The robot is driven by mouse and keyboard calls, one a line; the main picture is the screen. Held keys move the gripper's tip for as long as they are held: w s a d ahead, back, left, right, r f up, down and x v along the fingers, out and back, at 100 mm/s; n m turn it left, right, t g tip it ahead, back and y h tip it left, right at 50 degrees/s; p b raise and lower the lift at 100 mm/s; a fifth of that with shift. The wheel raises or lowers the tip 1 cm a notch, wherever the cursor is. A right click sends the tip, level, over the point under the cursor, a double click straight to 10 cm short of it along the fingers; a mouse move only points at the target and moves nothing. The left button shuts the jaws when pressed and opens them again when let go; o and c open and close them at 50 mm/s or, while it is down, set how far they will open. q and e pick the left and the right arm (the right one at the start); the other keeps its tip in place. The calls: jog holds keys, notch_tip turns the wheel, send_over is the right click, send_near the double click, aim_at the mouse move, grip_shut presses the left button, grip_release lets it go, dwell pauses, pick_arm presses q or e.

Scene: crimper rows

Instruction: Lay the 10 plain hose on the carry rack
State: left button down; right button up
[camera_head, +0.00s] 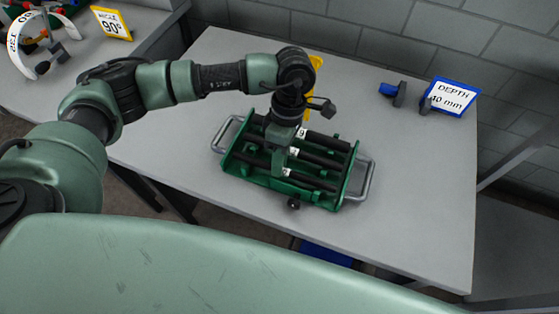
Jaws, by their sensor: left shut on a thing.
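The carry rack (352,170), a green tray with grey side handles, stands on the grey table. Several dark hoses lie across it from left to right, such as a rear hose (329,141), a middle hose (322,159) and a front hose (312,182). Small white tags sit on them; their print is too small to read surely. My left gripper (280,166) points down over the rack's middle and is shut on a dark hose among them. The arm partly covers the hoses, so I cannot tell whether the held one rests on the rack. My right gripper is out of view.
A blue "DEPTH 40 mm" sign (450,97) and a dark block with a blue part (393,92) stand at the back right. A yellow piece (313,68) shows behind my left wrist. Another bench holds a yellow 90° sign (110,23). The table's right side is clear.

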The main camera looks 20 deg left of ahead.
pick_arm(q)
jog(key=c, duration=1.3)
grip_release()
jog(key=b+v, duration=0.1)
jog(key=v, duration=0.6)
jog(key=shift+w+r, duration=0.2)
jog(key=shift+r, duration=0.15)
